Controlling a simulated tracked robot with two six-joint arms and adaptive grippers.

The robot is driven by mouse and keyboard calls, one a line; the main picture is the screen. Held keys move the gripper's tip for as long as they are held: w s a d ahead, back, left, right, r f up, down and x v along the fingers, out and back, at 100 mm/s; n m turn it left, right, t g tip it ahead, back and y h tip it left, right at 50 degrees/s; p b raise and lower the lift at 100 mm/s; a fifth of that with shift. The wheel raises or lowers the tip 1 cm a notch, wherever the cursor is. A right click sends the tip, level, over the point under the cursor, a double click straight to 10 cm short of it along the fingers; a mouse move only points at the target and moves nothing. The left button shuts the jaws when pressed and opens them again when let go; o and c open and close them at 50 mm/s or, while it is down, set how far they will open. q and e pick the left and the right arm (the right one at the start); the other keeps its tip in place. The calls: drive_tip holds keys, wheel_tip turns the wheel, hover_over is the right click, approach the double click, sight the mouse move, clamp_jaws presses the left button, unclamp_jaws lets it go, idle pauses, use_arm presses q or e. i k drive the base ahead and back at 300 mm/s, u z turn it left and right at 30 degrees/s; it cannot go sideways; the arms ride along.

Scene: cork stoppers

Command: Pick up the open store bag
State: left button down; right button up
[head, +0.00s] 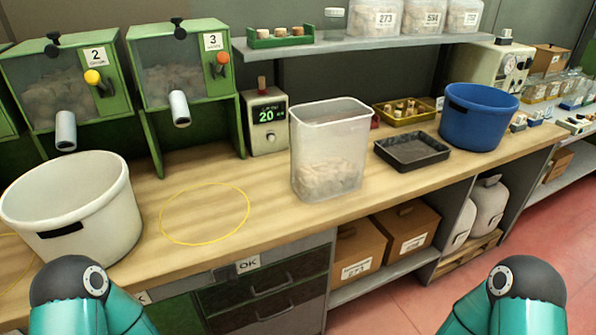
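A translucent, open-topped, bag-like container (328,145) stands upright on the wooden bench, near the middle of the view. It holds pale brown corks in its lower part, and its rim is open. I take it for the open store bag. Neither gripper shows. Only teal and dark parts of my two arms appear at the bottom left and bottom right, apart from the container.
A white tub (75,208) stands left and a blue tub (478,117) right. A black tray (411,151) lies right of the container. A grey device (266,122) reading 20 is behind it. A yellow ring (205,214) marks clear bench. A shelf (365,43) hangs above.

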sight(329, 139)
drive_tip(key=z, duration=0.15)
drive_tip(key=i, duration=0.85)
drive_tip(key=u, duration=0.2)
drive_tip(key=k, duration=0.85)
drive_tip(key=z, duration=0.25)
drive_tip(key=i, duration=0.85)
drive_tip(key=u, duration=0.15)
drive_tip(key=k, duration=0.5)
drive_tip(key=u, duration=0.1)
